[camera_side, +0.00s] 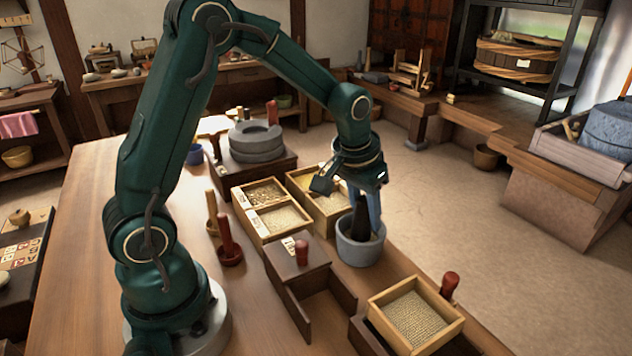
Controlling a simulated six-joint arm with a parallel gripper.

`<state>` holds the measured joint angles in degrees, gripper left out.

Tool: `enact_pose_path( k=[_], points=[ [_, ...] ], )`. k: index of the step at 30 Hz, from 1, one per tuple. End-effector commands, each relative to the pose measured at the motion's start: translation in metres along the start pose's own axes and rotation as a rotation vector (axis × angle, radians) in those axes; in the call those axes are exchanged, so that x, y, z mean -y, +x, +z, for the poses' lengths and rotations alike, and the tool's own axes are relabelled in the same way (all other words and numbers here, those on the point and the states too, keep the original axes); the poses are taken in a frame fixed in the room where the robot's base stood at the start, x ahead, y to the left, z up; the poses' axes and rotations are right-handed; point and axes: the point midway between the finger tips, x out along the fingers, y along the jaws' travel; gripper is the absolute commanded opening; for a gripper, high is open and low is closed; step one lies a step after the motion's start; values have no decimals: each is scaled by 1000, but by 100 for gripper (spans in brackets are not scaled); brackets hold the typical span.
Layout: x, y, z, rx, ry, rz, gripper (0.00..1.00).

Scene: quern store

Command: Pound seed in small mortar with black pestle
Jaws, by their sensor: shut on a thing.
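My gripper (368,192) points down over the small mortar (359,248), a grey-blue bowl near the far edge of the table. It is shut on the black pestle (362,222), which stands roughly upright with its lower end inside the mortar. The mortar's rim hides the pestle's tip, and I cannot tell whether it touches the bottom. Any seed in the mortar is hidden. Light wooden boxes (240,200) of seed or grain stand just left of the mortar.
A red pestle (226,236) stands in a red holder on the table (110,215). A dark box (297,262) with a red knob is left of the mortar. A sieve box (458,323) stands at the front right. A stone quern (256,143) is behind.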

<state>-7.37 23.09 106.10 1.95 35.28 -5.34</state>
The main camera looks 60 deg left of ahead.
Motion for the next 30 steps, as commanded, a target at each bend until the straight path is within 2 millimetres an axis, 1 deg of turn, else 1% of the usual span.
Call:
enact_pose_path(
  k=[3,16,22,26,30],
  points=[
    [0,5,1,0,0,0,0],
    [0,10,3,1,0,0,0],
    [0,10,3,-1,0,0,0],
    [0,3,0,-5,0,0,0],
    [0,-12,-5,-7,0,0,0]
  ],
)
